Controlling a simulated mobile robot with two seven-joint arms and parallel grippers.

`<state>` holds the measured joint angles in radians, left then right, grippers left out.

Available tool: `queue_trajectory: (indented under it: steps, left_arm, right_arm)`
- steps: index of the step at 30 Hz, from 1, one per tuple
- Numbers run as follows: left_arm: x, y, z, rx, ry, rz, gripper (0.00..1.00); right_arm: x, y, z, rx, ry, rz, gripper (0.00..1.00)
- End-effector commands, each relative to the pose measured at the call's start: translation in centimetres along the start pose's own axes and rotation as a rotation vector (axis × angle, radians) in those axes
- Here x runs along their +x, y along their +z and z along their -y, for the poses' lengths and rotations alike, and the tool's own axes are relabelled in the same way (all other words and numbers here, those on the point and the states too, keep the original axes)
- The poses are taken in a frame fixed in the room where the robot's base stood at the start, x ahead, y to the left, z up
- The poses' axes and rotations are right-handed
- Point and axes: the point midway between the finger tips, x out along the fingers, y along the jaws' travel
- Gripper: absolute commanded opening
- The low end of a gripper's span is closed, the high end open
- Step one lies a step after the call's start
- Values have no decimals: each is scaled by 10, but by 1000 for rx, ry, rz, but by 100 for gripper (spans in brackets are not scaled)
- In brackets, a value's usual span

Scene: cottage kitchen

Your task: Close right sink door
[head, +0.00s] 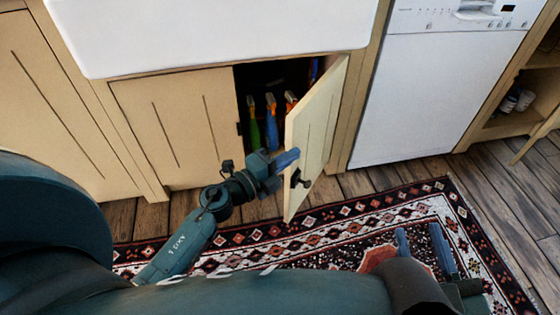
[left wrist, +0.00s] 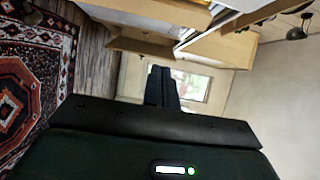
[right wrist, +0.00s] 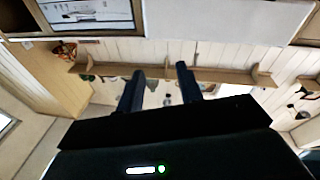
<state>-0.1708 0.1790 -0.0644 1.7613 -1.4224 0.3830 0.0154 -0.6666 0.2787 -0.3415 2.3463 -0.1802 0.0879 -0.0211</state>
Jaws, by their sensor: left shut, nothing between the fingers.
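The right sink door (head: 321,115) is a cream wooden door under the white sink. It stands ajar, swung out toward me, with its top running from the cabinet's right side to a free edge at the left. Its dark handle (head: 302,181) is low, near that free edge. My left gripper (head: 287,159) is shut and empty. Its fingertips overlap the door's free edge just above the handle; I cannot tell whether they touch. It also shows in the left wrist view (left wrist: 163,88). My right gripper (head: 422,244) is open and empty, low over the rug; it also shows in the right wrist view (right wrist: 159,82).
Bottles with green and blue bodies (head: 271,122) stand inside the open cabinet. The left sink door (head: 178,125) is closed. A white dishwasher (head: 435,90) stands to the right. A patterned rug (head: 345,224) covers the floor ahead, with open shelving (head: 520,118) at far right.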

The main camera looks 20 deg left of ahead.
Motion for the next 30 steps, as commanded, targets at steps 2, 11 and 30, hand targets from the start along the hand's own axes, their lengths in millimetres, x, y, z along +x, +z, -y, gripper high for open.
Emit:
queue_trajectory:
  steps: [2,11,30]
  left_arm:
    - [20,0,0,-1,-4,1,0]
    - [45,21,-3,2,0,3,0]
    - [38,39,0,-2,-1,0,0]
  right_arm:
    - [0,1,0,5,0,-3,36]
    - [2,4,2,32,-2,-21,36]
    - [3,2,3,57,-6,-28,36]
